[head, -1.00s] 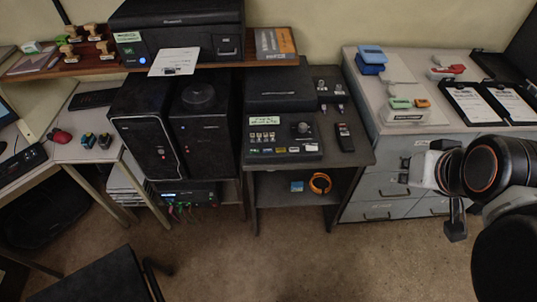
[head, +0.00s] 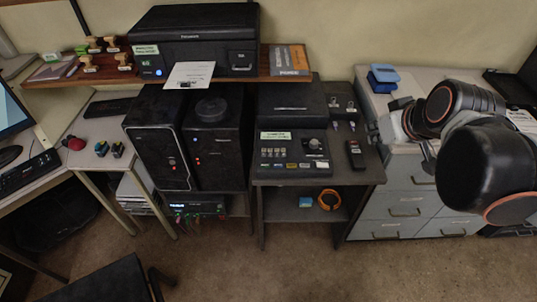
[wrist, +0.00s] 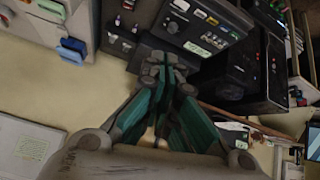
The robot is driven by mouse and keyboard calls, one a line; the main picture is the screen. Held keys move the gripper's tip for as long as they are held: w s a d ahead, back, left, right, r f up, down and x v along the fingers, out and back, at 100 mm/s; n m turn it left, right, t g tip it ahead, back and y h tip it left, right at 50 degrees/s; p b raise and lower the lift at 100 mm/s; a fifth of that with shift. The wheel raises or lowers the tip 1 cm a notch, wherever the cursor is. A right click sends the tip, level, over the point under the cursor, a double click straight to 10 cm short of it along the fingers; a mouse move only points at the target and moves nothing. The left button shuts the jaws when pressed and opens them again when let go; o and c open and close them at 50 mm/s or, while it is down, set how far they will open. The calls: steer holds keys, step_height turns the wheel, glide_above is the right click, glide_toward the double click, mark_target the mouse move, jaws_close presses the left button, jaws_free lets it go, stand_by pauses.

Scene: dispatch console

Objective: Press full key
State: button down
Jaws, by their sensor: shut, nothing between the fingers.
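The dark console (head: 292,148) stands on the grey table, with a pale green label, a row of small switches, a round knob (head: 314,143) and a front row of coloured keys (head: 292,165). The lettering on the keys is too small to read, so I cannot tell which is the full key. In the wrist view the console (wrist: 203,28) shows at the top, beyond the fingertips. My gripper (wrist: 165,68) is shut and empty. In the head view my gripper (head: 374,131) is at the table's right edge, right of the console and apart from it.
A black handset (head: 355,154) and small plugs lie on the table between console and gripper. A black box (head: 290,97) stands behind the console. A shelf with a printer (head: 193,37) is at the upper left. A blue stapler-like item (head: 383,76) sits on the grey cabinet.

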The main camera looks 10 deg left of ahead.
steer(key=w+a+f+n+y, duration=0.2)
steer(key=w+a+f+n, duration=0.3)
steer(key=w+a, duration=0.65)
steer(key=n+g+y+b, duration=0.1)
steer(key=n+g+y, duration=0.15)
steer(key=n, duration=0.75)
glide_above(264, 167)
step_height(264, 167, down, 13)
steer(key=shift+r, duration=0.2)
steer(key=shift+a+y, duration=0.1)
steer(key=shift+y, duration=0.15)
steer(key=shift+f, duration=0.1)
step_height(264, 167, down, 9)
steer(key=b, duration=0.6)
steer(key=shift+b, duration=0.35)
steer(key=shift+f+b, duration=0.25)
steer(key=shift+b, duration=0.2)
